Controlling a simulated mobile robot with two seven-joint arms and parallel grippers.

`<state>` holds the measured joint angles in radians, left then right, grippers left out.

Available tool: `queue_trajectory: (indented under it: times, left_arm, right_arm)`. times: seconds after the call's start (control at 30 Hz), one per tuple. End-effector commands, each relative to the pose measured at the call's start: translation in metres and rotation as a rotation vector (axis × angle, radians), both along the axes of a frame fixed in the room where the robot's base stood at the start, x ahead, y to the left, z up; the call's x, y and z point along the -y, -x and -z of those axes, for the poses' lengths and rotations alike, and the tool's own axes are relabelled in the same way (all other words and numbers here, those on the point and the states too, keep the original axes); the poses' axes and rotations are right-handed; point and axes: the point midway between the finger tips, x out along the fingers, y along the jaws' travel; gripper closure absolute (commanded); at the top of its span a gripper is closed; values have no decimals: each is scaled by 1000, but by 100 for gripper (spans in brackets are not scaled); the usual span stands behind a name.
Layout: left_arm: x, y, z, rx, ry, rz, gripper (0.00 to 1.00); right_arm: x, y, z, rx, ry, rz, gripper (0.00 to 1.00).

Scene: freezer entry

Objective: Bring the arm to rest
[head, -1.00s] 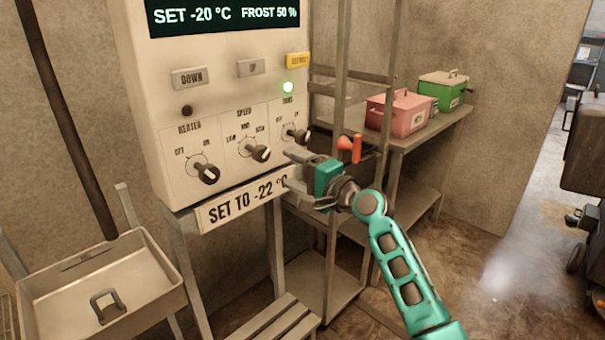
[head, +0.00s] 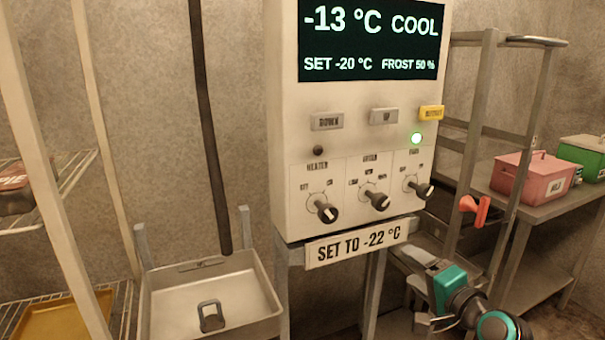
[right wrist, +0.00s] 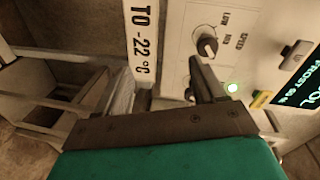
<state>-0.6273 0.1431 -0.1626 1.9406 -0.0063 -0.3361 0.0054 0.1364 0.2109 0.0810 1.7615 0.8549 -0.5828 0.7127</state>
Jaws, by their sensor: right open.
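My right gripper (head: 403,270) is open and empty, low at the right of the head view. Its fingers point left, just right of the "SET TO -22 °C" sign (head: 356,243) and below the control panel (head: 290,120). In the right wrist view the open fingers (right wrist: 160,80) show with the sign and a knob (right wrist: 207,47) beyond them. The panel's display (head: 370,40) reads -13 °C, COOL, SET -20 °C, FROST 50 %. Its green lamp (head: 417,138) is lit. Three black knobs sit below it. My left gripper is not in view.
A metal basin (head: 215,293) stands left of the panel, with a dark pole (head: 208,130) above it. A red-orange handle (head: 476,209) sticks out by the metal frame at right. Pink (head: 532,178) and green (head: 580,156) boxes stand on the shelf behind.

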Motion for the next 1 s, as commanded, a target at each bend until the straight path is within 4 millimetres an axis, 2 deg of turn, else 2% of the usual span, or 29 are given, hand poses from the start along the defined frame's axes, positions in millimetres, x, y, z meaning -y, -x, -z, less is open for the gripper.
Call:
queue_trajectory:
  times: [0.03, 0.1, 0.2, 0.3, 0.4, 0.5, 0.63, 0.9, 1.0]
  left_arm:
    - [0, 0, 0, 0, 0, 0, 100]
    - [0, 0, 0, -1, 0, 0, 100]
    - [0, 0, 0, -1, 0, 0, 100]
    - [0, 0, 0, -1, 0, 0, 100]
    - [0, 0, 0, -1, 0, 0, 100]
    - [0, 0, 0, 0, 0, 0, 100]
    - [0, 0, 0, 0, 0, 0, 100]
    - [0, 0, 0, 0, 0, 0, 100]
    - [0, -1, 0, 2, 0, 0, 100]
  right_arm:
    - [-7, 20, 38, -39, 118, -4, 31]
    - [-16, 49, 81, -69, 309, -21, 31]
    - [-28, 96, 132, -99, 576, -75, 31]
    - [-42, 147, 173, -114, 825, -159, 31]
    - [-54, 193, 199, -108, 1033, -250, 31]
    - [-64, 228, 214, -93, 1182, -328, 31]
    - [-72, 253, 222, -74, 1291, -391, 31]
    - [-74, 259, 223, -67, 1322, -408, 32]
    - [-74, 259, 223, -67, 1321, -408, 41]
